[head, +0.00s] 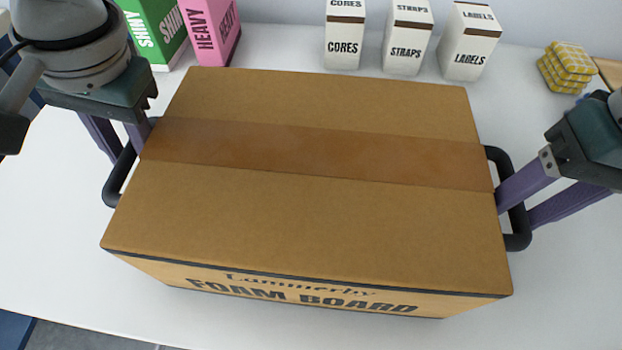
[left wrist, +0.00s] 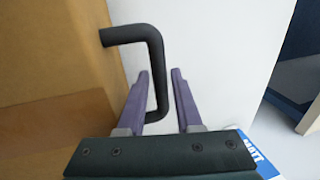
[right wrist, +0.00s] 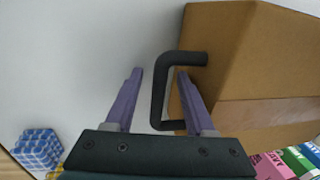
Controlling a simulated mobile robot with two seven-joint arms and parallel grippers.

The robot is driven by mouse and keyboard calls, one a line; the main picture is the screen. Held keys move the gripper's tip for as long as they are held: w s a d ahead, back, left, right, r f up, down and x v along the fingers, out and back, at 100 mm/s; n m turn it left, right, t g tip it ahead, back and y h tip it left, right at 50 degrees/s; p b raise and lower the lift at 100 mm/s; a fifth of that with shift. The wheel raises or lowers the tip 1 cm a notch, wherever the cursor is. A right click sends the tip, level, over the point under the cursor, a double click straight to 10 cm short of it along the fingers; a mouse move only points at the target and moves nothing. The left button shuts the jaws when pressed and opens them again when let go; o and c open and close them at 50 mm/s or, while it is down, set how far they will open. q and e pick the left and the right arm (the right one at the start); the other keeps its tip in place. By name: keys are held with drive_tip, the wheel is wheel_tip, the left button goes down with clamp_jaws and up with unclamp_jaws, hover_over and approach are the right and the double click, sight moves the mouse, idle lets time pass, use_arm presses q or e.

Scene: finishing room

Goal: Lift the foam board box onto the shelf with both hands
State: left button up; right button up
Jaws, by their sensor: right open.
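The foam board box (head: 310,215) is a closed brown carton with a tape band, flat on the white table. It has a black handle on each side. My left gripper (head: 122,145) is at the left handle (head: 118,185); in the left wrist view its fingers (left wrist: 160,85) stand on either side of the handle bar (left wrist: 157,60), closer together than the right ones. Whether they press on it is unclear. My right gripper (head: 512,205) is open at the right handle (head: 518,225), with the bar (right wrist: 158,90) between its fingers (right wrist: 160,80) in the right wrist view.
Behind the box stand a green carton (head: 153,30), a pink carton (head: 212,30) and white cartons marked CORES (head: 344,45), STRAPS (head: 406,48) and LABELS (head: 467,50). A yellow checked bundle (head: 567,68) lies at the back right. I cannot make out the shelf.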

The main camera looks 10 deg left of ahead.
use_arm(q)
drive_tip(key=shift+c, duration=0.4)
use_arm(e)
drive_tip(key=shift+c, duration=0.4)
use_arm(q)
drive_tip(key=c, duration=0.4)
use_arm(e)
drive_tip(key=c, duration=0.4)
use_arm(q)
clamp_jaws()
use_arm(e)
clamp_jaws()
use_arm(q)
drive_tip(key=shift+r, duration=0.1)
use_arm(e)
drive_tip(key=shift+r, duration=0.1)
